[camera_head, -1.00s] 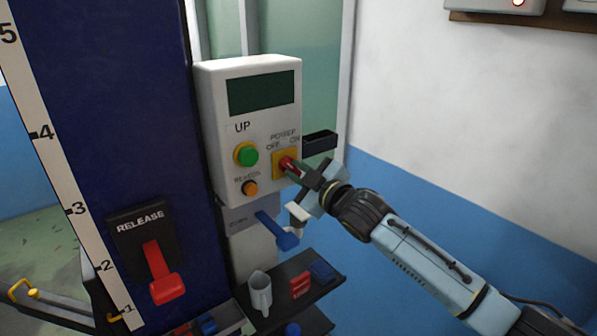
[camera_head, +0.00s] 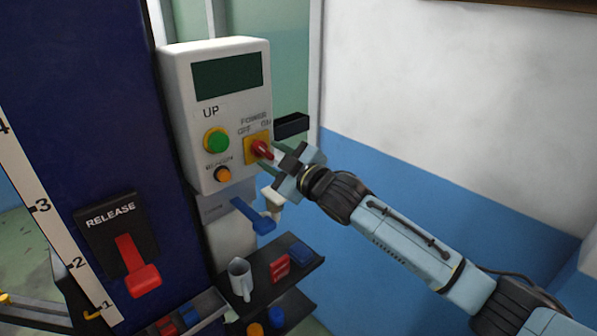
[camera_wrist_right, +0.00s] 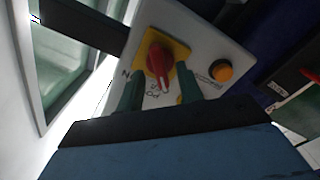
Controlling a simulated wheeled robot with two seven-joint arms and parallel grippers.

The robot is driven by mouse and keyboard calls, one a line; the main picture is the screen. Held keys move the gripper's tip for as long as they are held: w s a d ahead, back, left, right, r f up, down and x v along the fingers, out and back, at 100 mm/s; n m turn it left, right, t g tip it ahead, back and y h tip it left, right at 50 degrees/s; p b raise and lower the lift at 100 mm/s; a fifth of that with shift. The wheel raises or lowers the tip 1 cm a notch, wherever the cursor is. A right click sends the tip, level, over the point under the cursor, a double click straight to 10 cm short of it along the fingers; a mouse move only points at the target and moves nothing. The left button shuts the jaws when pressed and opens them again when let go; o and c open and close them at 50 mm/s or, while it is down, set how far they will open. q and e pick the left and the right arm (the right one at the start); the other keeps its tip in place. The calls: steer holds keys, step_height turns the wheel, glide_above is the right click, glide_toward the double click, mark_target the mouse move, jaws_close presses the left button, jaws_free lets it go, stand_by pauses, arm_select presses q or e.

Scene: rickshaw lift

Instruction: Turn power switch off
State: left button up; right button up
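The red power switch (camera_head: 262,150) sits on a yellow plate on the white control box (camera_head: 221,110), under the words POWER, OFF and ON. My right gripper (camera_head: 276,155) is right at the switch, reaching in from the right. In the right wrist view, its two green fingers (camera_wrist_right: 160,84) are spread apart, with the red knob (camera_wrist_right: 160,60) showing beyond and between their tips. The knob's ridge points down in that view, toward the POWER lettering. I cannot tell whether the fingers touch it. My left gripper is not in view.
A green button (camera_head: 216,140) and an orange button (camera_head: 223,174) are left of the switch. A black holder (camera_head: 292,125) juts out on the right. A blue lever (camera_head: 254,216) and a shelf with a mug (camera_head: 240,279) are below. A red release lever (camera_head: 137,270) is at lower left.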

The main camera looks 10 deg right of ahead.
steer(key=b+v, duration=0.1)
steer(key=v, duration=1.1)
steer(key=shift+b, duration=0.4)
steer(key=shift+s, duration=0.1)
steer(key=d+f+m+g+h+b, duration=0.1)
steer(key=d+f+m+h+b, duration=0.2)
steer(key=f, duration=1)
steer(key=d+f+m+g+h, duration=0.15)
steer(key=d+f, duration=0.35)
steer(key=f, duration=0.8)
steer(key=d+f+m+h+b, duration=0.2)
steer(key=d+f+m+h, duration=0.15)
steer(key=f, duration=0.95)
steer(key=s+d+f+m+g+h+b, duration=0.1)
steer(key=s+d+f+g, duration=0.1)
steer(key=s+f, duration=0.65)
steer(key=s+d+f+m+g+b, duration=0.1)
steer(key=s+d+f+g+b, duration=0.15)
steer(key=s+f, duration=0.65)
steer(key=s+f+m+g, duration=0.1)
steer(key=s+f+g, duration=0.1)
steer(key=s+f, duration=0.5)
steer(key=s+f+m+g+h+b, duration=0.1)
steer(key=s+f, duration=0.6)
steer(key=s, duration=0.8)
steer(key=s+f+m+g+b, duration=0.1)
steer(key=s+f+g, duration=0.2)
steer(key=s+f, duration=0.4)
steer(key=s, duration=0.4)
steer(key=shift+g+h, duration=0.3)
